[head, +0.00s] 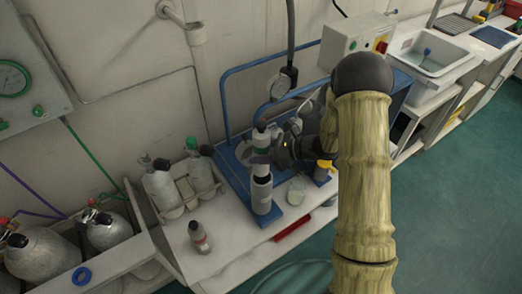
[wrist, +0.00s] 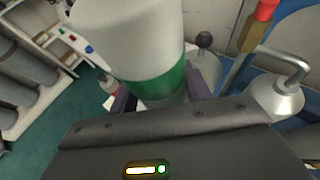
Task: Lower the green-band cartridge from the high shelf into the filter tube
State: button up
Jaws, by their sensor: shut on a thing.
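The green-band cartridge is a white cylinder (wrist: 130,35) with a green band (wrist: 158,78) in the wrist view. My gripper (wrist: 160,98) is shut on it, with a dark finger on either side near the band. In the head view my gripper (head: 279,143) comes in from the right at the cartridge (head: 261,140), which is small and partly hidden. The filter tube (head: 262,193) is an upright grey cylinder with a dark mouth on the blue stand. The cartridge is above the tube; exact alignment and the gap between them cannot be told.
A clear dish (head: 296,193) and yellow-topped container (head: 324,171) are to the right.

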jog(key=shift+f+b, duration=0.4)
jog(key=shift+f, duration=0.5)
jog(key=shift+f+b, duration=3.65)
jog(key=shift+f, duration=0.9)
jog(key=shift+f, duration=0.2)
jog(key=shift+s+f, duration=0.1)
